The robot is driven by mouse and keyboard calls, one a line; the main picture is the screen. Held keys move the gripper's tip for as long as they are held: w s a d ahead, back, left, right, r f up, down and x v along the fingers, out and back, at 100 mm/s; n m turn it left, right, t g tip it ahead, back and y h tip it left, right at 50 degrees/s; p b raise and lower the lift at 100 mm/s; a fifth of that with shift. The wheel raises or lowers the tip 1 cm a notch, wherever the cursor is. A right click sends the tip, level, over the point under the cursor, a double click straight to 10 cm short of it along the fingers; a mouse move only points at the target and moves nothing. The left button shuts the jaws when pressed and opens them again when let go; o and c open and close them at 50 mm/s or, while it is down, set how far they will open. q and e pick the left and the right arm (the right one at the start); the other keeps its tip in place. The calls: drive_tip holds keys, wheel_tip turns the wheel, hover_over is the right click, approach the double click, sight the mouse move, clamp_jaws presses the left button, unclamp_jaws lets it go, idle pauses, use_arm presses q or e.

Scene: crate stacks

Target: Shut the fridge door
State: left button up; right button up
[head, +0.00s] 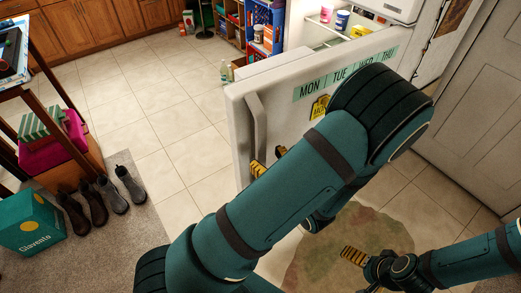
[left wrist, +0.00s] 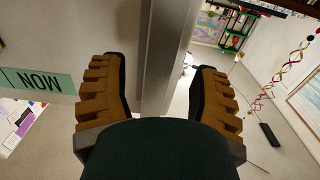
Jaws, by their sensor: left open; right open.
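The white fridge door (head: 290,125) stands open, its outer face with the day labels turned toward me. Its vertical handle (head: 258,125) is near the door's left edge. My left gripper (head: 268,162) is open at the handle's lower end, partly hidden by my own arm. In the left wrist view, the handle (left wrist: 165,60) runs between the two spread fingers of my left gripper (left wrist: 160,68), with gaps showing on both sides. The lit fridge interior (head: 315,35) shows behind the door. My right gripper (head: 355,258) is open and empty, low over the floor rug.
Shoes (head: 100,195) and a teal box (head: 32,222) sit at the left. Tiled floor (head: 170,120) left of the door is clear.

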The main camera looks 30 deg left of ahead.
sight(262, 153)
use_arm(q)
drive_tip(key=shift+x, duration=1.75)
clamp_jaws()
